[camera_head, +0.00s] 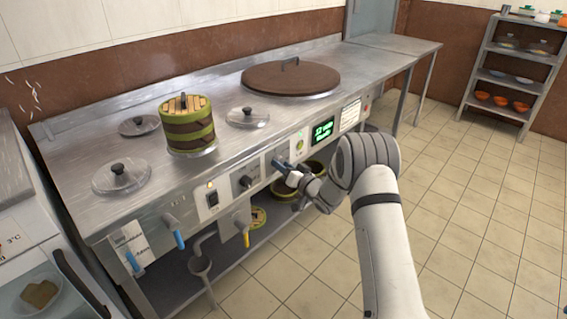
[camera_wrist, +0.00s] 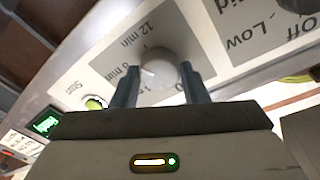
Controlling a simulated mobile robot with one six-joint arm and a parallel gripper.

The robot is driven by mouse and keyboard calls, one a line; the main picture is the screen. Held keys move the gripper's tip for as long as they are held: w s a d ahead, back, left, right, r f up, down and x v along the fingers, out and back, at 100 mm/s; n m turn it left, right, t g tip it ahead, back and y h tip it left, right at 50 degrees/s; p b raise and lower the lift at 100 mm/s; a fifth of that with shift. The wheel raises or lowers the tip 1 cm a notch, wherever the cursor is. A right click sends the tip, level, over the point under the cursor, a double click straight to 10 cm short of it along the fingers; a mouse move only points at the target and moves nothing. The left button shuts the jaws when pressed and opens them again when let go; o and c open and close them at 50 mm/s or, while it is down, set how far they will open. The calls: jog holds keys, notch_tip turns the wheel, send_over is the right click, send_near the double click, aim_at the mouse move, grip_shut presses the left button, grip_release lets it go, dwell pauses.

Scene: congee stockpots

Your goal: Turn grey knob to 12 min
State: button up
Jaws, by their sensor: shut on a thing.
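Another knob (camera_head: 246,181) with "Low" and "Off" marks is left of my gripper. A green start button (camera_wrist: 95,103) is near the dial. A bamboo steamer (camera_head: 187,125) and several lids stand on the steel stove top (camera_head: 225,95). Tiled floor (camera_head: 470,210) is clear at right.

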jog(key=m+p, duration=0.2)
jog(key=m, duration=0.3)
jog(key=shift+h, duration=0.3)
dwell(0.4)
jog(key=o, duration=1)
jog(key=shift+p, duration=0.3)
jog(key=shift+p+v, duration=0.6)
jog(key=shift+v, duration=3.3)
jog(key=shift+r, duration=0.2)
